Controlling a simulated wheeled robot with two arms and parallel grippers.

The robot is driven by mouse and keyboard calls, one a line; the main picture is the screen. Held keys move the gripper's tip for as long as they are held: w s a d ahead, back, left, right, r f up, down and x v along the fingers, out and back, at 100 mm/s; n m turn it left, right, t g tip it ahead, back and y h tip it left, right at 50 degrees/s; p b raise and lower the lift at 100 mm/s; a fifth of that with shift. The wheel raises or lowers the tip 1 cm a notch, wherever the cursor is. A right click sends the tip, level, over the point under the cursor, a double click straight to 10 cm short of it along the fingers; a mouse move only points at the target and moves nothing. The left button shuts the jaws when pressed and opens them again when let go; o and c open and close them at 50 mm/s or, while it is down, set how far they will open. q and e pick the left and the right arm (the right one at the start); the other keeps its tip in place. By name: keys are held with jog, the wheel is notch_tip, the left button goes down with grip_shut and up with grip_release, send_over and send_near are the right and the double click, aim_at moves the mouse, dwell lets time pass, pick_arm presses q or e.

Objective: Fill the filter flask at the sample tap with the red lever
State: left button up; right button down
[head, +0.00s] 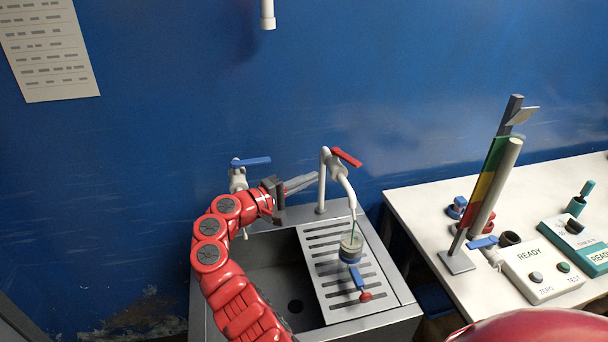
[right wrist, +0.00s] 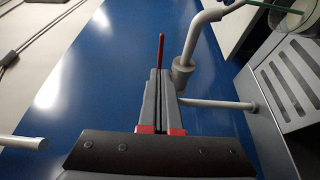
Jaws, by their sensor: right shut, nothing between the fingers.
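The tap with the red lever (head: 346,157) stands behind the sink, its spout curving down to the right. The filter flask (head: 350,250), a small clear vessel with a blue lower band, stands under this spout on the slotted drainboard. A thin greenish line runs from spout to flask; I cannot tell the liquid level. My right gripper (head: 316,178) is shut and empty, its fingertips just left of the red-lever tap. In the right wrist view, the red lever (right wrist: 161,52) shows edge-on just beyond the shut fingertips (right wrist: 158,72); contact is unclear. My left gripper is out of view.
A tap with a blue lever (head: 251,162) stands behind my right wrist. The slotted drainboard (head: 312,262) covers the right side of the sink (head: 262,250). A white bench (head: 425,205) to the right carries a coloured column stand (head: 486,185) and a READY box (head: 535,262).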

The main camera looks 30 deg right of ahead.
aim_at(348, 162)
jog(key=d+p, duration=0.1)
jog(key=d, duration=0.2)
jog(key=w+d+p, duration=0.1)
jog(key=d, duration=0.2)
jog(key=d+p, duration=0.1)
jog(key=d, duration=0.2)
jog(key=shift+w+d+p, duration=0.2)
jog(key=shift+w+p, duration=0.05)
jog(key=shift+p, duration=0.1)
jog(key=shift+w+d+f, duration=0.1)
jog(key=shift+w+d, duration=0.1)
jog(key=shift+d, duration=0.25)
jog(key=shift+d, duration=0.1)
jog(key=shift+s, duration=0.15)
